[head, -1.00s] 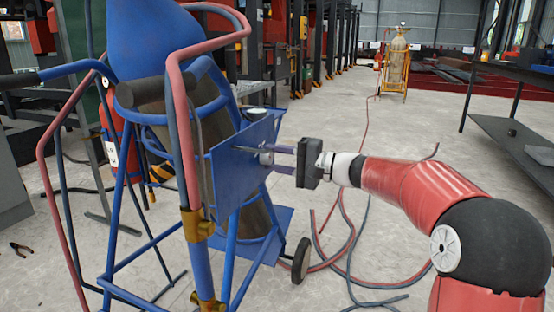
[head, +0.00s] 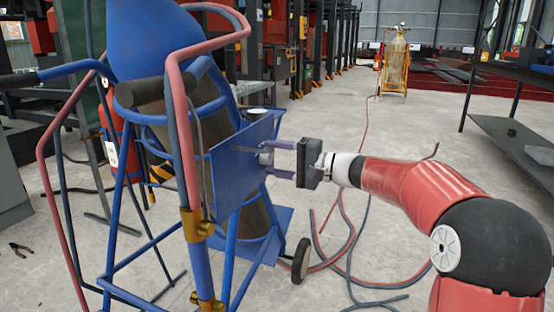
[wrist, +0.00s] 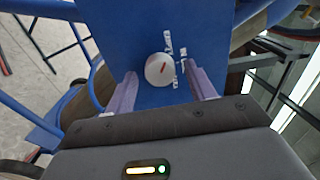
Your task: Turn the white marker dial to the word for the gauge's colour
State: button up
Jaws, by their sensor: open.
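In the head view the dial (head: 266,158) is small on the panel's right face. My gripper (wrist: 161,76) is open, its two purple fingers on either side of the dial, with visible gaps between. A round white-faced thing (head: 256,111) at the panel's top may be the gauge; its colour cannot be made out.
The panel is fixed to a blue cylinder cart (head: 230,240) with pink and grey hoses (head: 172,90). A wheel (head: 301,260) and loose hoses lie low near my arm. A dark table (head: 515,140) stands at the right.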

jog(key=shift+d, duration=0.15)
jog(key=v, duration=0.7)
jog(key=shift+d, duration=0.25)
jog(key=shift+s, duration=0.2)
